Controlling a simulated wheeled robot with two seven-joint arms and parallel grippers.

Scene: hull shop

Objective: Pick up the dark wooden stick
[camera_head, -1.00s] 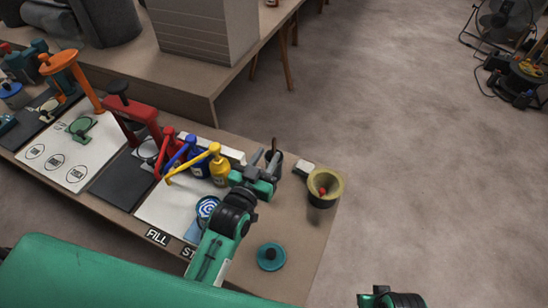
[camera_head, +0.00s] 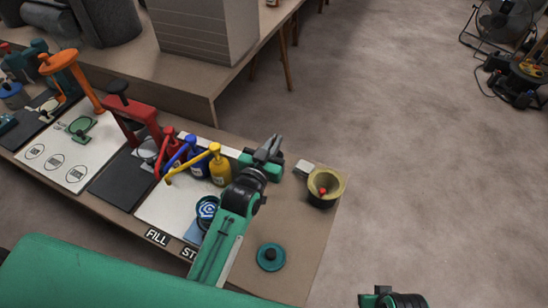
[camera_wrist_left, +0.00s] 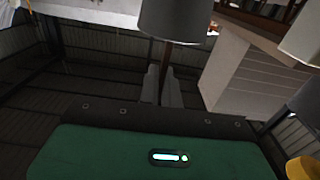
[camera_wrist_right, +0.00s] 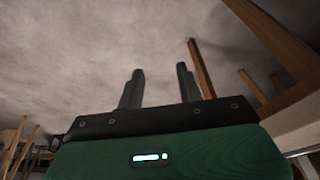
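The dark wooden stick (camera_wrist_left: 164,70) shows in the left wrist view as a thin brown rod running from a dark grey cup (camera_wrist_left: 174,20) to between my left fingers. My left gripper (camera_wrist_left: 162,80) has its two grey fingers close together on either side of the stick, with no clear gap. In the head view the left gripper (camera_head: 269,149) is at the back of the near bench and hides the stick and its cup. My right gripper (camera_wrist_right: 160,88) is open and empty, with its fingers apart. It is away from the bench, over the floor.
A yellow-rimmed pot (camera_head: 325,186) and a small pale block (camera_head: 303,167) stand just right of the left gripper. Blue and yellow pump bottles (camera_head: 220,168) stand to its left. A teal disc (camera_head: 271,256) lies nearer on the bench. Open floor lies to the right.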

